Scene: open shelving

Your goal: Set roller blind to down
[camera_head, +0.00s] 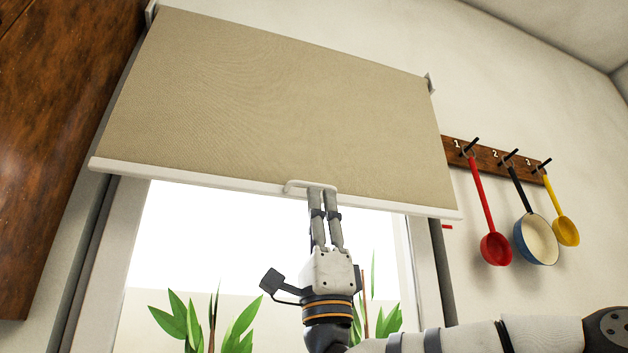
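The beige roller blind (265,105) hangs partway over a window, with a white bar (205,178) along its lower edge. A small white handle (308,185) sits near the middle of that bar. My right gripper (321,192) reaches up from below, and its two fingers are at the handle. The fingers are close together, nearly parallel, with a narrow gap lower down. The fingertips overlap the handle, so I cannot tell whether they are clamped on it. My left gripper is not in view.
The window (200,235) is bare below the blind, with green plants (180,318) behind it. A brown wooden cabinet (55,130) stands at the left. At the right, a wall rack (485,155) holds a red ladle (493,248), a blue pan (535,240) and a yellow ladle (565,230).

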